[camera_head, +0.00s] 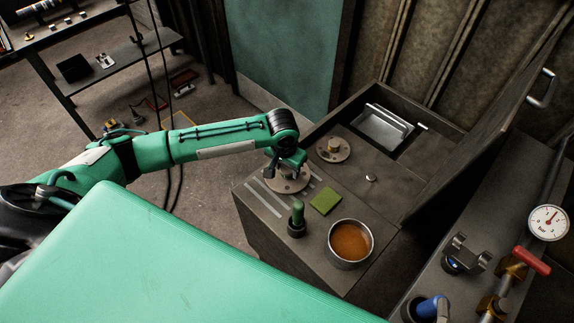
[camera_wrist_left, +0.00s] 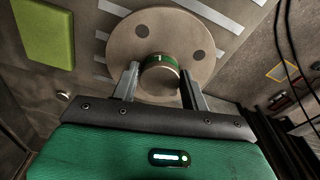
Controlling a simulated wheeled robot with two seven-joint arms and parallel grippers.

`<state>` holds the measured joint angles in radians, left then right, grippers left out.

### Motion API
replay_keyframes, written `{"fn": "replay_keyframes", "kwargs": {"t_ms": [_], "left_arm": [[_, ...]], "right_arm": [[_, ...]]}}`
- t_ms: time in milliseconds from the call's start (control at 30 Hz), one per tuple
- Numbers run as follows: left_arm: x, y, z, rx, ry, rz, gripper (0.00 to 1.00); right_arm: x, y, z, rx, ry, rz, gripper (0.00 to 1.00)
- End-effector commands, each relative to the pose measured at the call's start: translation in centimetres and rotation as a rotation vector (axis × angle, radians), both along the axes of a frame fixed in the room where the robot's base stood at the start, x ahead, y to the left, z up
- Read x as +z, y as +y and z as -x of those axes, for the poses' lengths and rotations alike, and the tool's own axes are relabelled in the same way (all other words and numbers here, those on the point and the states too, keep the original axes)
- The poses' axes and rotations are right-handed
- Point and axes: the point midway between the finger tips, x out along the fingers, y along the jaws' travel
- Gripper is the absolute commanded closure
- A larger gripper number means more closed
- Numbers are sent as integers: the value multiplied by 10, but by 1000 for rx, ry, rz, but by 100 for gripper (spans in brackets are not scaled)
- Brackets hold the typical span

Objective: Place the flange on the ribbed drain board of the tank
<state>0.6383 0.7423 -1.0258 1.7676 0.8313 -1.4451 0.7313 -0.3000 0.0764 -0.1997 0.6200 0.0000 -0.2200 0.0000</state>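The flange (camera_head: 288,181) is a round metal disc with holes and a raised hub, at the ribbed drain board (camera_head: 262,200), whose pale ribs show on the tank's left top. In the left wrist view the flange (camera_wrist_left: 200,30) covers part of the ribs; its hub (camera_wrist_left: 160,77) has a green band. My left gripper (camera_wrist_left: 160,82) has its fingers on both sides of the hub, seemingly touching it. Whether the disc rests on the ribs or hovers just above is hard to tell. In the head view the left gripper (camera_head: 288,170) partly hides the hub. My right gripper is not in view.
A second flanged disc (camera_head: 333,150) lies behind. A green pad (camera_head: 325,201), a green-handled tool (camera_head: 297,218) and a bowl of orange-brown liquid (camera_head: 350,242) stand nearby. The open tank basin (camera_head: 383,128) and raised lid are right. A gauge (camera_head: 549,223) and pipe stand far right.

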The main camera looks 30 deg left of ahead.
Motion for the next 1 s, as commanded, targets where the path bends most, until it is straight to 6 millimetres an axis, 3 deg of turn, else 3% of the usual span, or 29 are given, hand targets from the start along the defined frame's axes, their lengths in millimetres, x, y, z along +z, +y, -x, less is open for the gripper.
{"fn": "replay_keyframes", "kwargs": {"t_ms": [67,467,1000], "left_arm": [[0,0,0,0,-1,0,38],[8,0,0,-1,-2,1,38],[108,1,12,0,-3,1,38]], "right_arm": [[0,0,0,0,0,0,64],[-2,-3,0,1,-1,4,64],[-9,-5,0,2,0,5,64]]}}
